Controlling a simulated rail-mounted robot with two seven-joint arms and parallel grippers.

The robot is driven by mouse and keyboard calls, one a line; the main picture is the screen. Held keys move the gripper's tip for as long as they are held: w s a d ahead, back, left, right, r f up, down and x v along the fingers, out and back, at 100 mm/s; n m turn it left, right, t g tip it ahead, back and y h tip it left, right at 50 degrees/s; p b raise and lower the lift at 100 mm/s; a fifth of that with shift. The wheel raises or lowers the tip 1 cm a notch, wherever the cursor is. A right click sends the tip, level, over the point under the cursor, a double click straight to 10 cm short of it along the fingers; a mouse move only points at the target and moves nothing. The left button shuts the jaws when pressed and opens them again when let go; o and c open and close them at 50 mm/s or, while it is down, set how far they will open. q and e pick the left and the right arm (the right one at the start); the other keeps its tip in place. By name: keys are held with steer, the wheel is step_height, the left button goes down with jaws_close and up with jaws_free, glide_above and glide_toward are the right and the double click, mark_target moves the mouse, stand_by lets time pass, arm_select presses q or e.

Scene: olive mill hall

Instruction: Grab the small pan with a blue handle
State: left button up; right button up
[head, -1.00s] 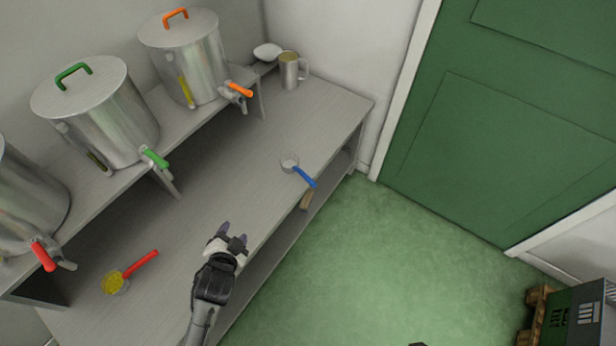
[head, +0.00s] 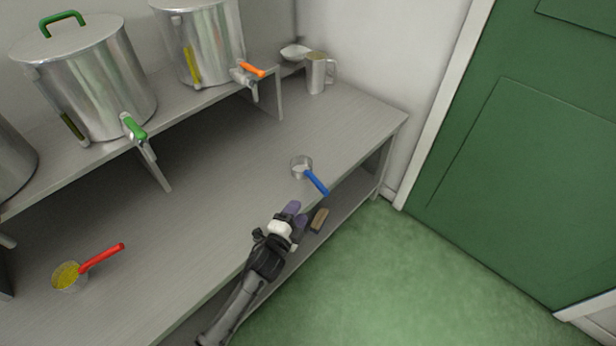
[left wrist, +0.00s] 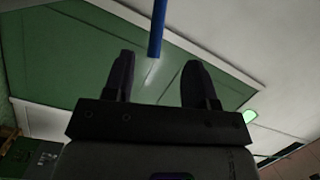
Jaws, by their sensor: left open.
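The small pan with a blue handle (head: 301,168) sits on the grey metal bench in the head view. Its blue handle (head: 316,182) points down and right toward the bench's front edge. In the left wrist view the blue handle (left wrist: 158,28) shows at the top, above and between the fingertips. My left gripper (head: 297,213) is open and empty near the front edge, just below and left of the handle, apart from it. The left wrist view shows its two dark fingers (left wrist: 155,80) spread. My right gripper is not in view.
A pan with a red handle (head: 70,277) holding something yellow is at the bench's left. Steel tanks (head: 90,80) stand on a raised shelf behind. A metal mug (head: 316,74) is at the back. A brush-like block (head: 319,219) lies on the lower shelf.

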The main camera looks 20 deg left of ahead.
arm_select(q)
steer(key=b, duration=0.3)
glide_toward(317, 180)
steer(key=w, duration=0.5)
steer(key=w+b, duration=0.1)
steer(key=w, duration=0.1)
steer(key=w+f+b, duration=0.1)
steer(key=w, duration=0.1)
steer(key=shift+d+f+b, duration=0.1)
steer(key=shift+d+b, duration=0.25)
steer(key=shift+w, duration=0.5)
steer(key=shift+s, duration=0.1)
jaws_close()
